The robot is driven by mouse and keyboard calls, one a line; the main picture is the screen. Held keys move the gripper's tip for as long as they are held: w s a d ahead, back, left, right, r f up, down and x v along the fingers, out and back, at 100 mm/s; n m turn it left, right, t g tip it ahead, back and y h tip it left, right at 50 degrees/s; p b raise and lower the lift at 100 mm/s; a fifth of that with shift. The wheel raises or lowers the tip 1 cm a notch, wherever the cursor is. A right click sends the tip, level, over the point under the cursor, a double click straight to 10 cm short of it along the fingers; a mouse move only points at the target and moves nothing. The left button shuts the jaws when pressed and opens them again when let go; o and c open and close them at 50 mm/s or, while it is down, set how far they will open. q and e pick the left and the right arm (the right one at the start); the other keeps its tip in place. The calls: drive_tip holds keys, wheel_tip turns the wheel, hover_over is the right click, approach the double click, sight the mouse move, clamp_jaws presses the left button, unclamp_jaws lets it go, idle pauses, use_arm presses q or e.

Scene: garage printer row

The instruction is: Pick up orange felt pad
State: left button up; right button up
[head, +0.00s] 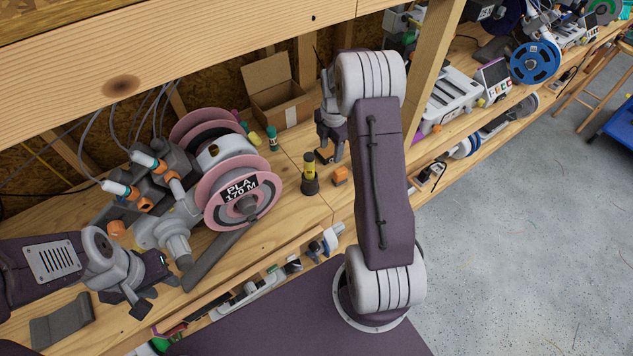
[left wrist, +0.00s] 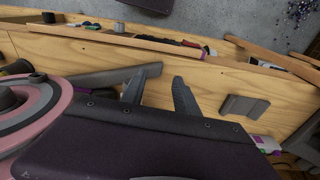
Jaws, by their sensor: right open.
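A small orange block (head: 340,176), which looks like the orange felt pad, lies on the wooden bench in the head view, just right of a dark holder. My right gripper (head: 328,157) points down just above and behind it in the picture, open, with nothing seen between its fingers. I cannot tell its exact height over the bench. My left gripper (head: 152,297) is low over the front of the bench at left, far from the orange block. In the left wrist view its two fingers (left wrist: 158,93) stand apart with bare wood between them.
A dark holder with a yellow-topped item (head: 310,178) stands close left of the block. A pink PLA spool (head: 215,190) and printer fill the left. An open cardboard box (head: 287,112) and green bottle (head: 272,140) stand behind. A grey plate (head: 62,322) lies front left.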

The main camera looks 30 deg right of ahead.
sight(341, 170)
drive_tip(key=shift+s+d+f, duration=0.4)
drive_tip(key=shift+s+f, duration=0.2)
drive_tip(key=shift+f, duration=0.15)
drive_tip(key=shift+s+d+f+m+g, duration=0.2)
drive_tip(key=shift+s+d+f, duration=0.15)
drive_tip(key=shift+d, duration=0.25)
drive_tip(key=shift+s+d+f+m+g, duration=0.1)
drive_tip(key=shift+s+d+f+m, duration=0.15)
drive_tip(key=shift+d, duration=0.3)
drive_tip(key=shift+s+d+f, duration=0.1)
drive_tip(key=shift+d+f, duration=0.05)
drive_tip(key=shift+d, duration=0.15)
drive_tip(key=f, duration=0.1)
drive_tip(key=a+f+p, duration=0.1)
drive_tip(key=f, duration=0.1)
drive_tip(key=shift+f, duration=0.4)
wheel_tip(341, 170, down, 4)
drive_tip(key=shift+d+f+p, duration=0.15)
drive_tip(key=shift+p, duration=0.75)
drive_tip(key=shift+f, duration=0.3)
use_arm(q)
drive_tip(key=r, duration=0.3)
drive_tip(key=shift+s+d, duration=0.1)
drive_tip(key=shift+d, duration=0.25)
use_arm(e)
clamp_jaws()
